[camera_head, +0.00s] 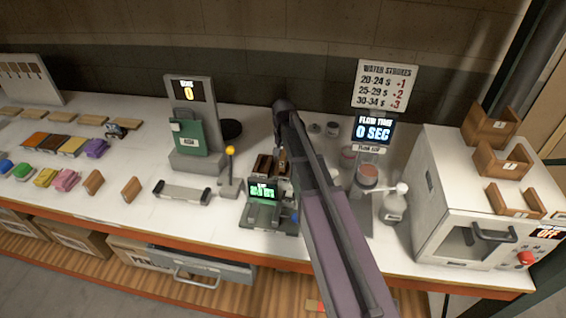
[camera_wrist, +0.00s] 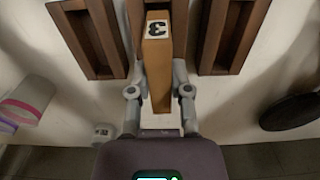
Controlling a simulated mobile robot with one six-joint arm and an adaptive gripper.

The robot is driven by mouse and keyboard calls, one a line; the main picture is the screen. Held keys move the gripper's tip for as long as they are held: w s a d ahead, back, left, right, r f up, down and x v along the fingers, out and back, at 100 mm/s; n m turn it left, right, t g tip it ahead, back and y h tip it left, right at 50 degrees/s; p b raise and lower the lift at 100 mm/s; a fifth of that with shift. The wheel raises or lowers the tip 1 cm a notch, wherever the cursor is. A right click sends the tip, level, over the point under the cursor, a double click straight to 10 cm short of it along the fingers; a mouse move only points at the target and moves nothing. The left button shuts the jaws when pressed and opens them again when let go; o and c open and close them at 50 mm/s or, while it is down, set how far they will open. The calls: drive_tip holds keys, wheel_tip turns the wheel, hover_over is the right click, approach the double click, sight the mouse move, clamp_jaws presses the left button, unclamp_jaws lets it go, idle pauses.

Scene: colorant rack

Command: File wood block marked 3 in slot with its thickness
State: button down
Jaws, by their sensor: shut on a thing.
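The wood block marked 3 (camera_wrist: 158,62) is light brown, with a black 3 on a white label on its end. My gripper (camera_wrist: 160,92) is shut on it, one finger on each side. In the wrist view the block's labelled end lies over the middle of three dark wooden slots, between the left slot (camera_wrist: 92,38) and the right slot (camera_wrist: 234,36). The block covers most of the middle slot, and I cannot tell whether it is inside. In the head view a slot (camera_head: 262,166) shows beside my arm, which hides much of the area.
A device with a green display (camera_head: 263,190) stands just in front of the slots. A lever with a yellow knob (camera_head: 230,152) and a scale (camera_head: 190,110) stand left. A pump bottle (camera_head: 395,205) and a white oven (camera_head: 445,180) stand right. Several coloured blocks lie far left.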

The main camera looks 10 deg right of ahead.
sight(284, 153)
drive_tip(key=shift+f+b, duration=1.2)
drive_tip(key=shift+f, duration=0.25)
drive_tip(key=shift+f, duration=0.2)
drive_tip(key=c, duration=0.6)
unclamp_jaws()
drive_tip(key=shift+r, duration=0.1)
drive_tip(key=shift+o, duration=0.2)
drive_tip(key=shift+r, duration=0.15)
wheel_tip(284, 153, up, 12)
drive_tip(key=p, duration=1.2)
